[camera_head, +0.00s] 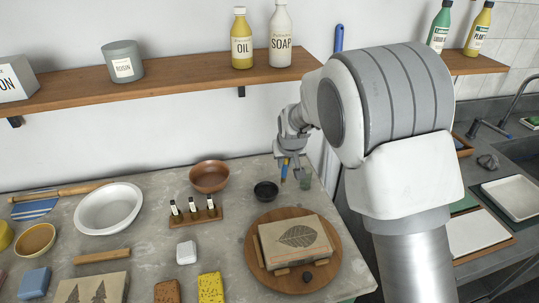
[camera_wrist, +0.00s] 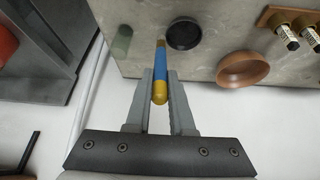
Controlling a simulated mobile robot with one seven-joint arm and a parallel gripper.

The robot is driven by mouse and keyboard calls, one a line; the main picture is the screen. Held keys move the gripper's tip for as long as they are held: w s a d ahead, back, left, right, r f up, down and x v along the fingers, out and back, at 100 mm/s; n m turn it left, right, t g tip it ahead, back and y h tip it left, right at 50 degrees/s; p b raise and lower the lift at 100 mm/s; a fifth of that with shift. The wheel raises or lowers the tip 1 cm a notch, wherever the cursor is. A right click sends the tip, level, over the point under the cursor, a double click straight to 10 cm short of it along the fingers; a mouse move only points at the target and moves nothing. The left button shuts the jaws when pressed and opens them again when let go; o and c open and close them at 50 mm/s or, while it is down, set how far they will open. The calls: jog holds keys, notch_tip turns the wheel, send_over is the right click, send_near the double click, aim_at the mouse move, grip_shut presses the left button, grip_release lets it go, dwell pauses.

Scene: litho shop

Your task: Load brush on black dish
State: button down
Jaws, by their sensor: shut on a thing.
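The black dish (camera_head: 265,191) sits on the grey worktop behind the round wooden board. It also shows at the top of the wrist view (camera_wrist: 184,34). The brush, with a blue handle and a yellow end (camera_wrist: 160,90), is between the fingers of my gripper (camera_wrist: 160,80), which is shut on it. In the head view the brush (camera_head: 284,173) hangs roughly upright below my gripper (camera_head: 291,164), just right of and behind the black dish. The brush's far tip looks close beside the dish in the wrist view; whether it touches anything is unclear.
A small grey-green cylinder (camera_head: 305,179) stands right of the brush. A brown bowl (camera_head: 209,176) and a wooden rack of small bottles (camera_head: 195,215) are left of the dish. A carved block (camera_head: 296,243) lies on the round board (camera_head: 255,270). A shelf (camera_head: 170,84) runs above.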

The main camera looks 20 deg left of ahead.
jog(key=a+r+y, duration=0.1)
jog(key=a+r, duration=0.1)
jog(key=a, duration=0.3)
notch_tip(320, 180, down, 6)
jog(key=b, duration=0.3)
jog(key=shift+w+n+b, duration=0.25)
jog(key=shift+n+b, duration=0.05)
jog(key=shift+n, duration=0.1)
jog(key=shift+f+b, duration=0.65)
jog(key=shift+f, duration=0.1)
dwell(1.9)
notch_tip(320, 180, up, 7)
jog(key=p, duration=0.3)
jog(key=shift+p, duration=0.4)
dwell(0.7)
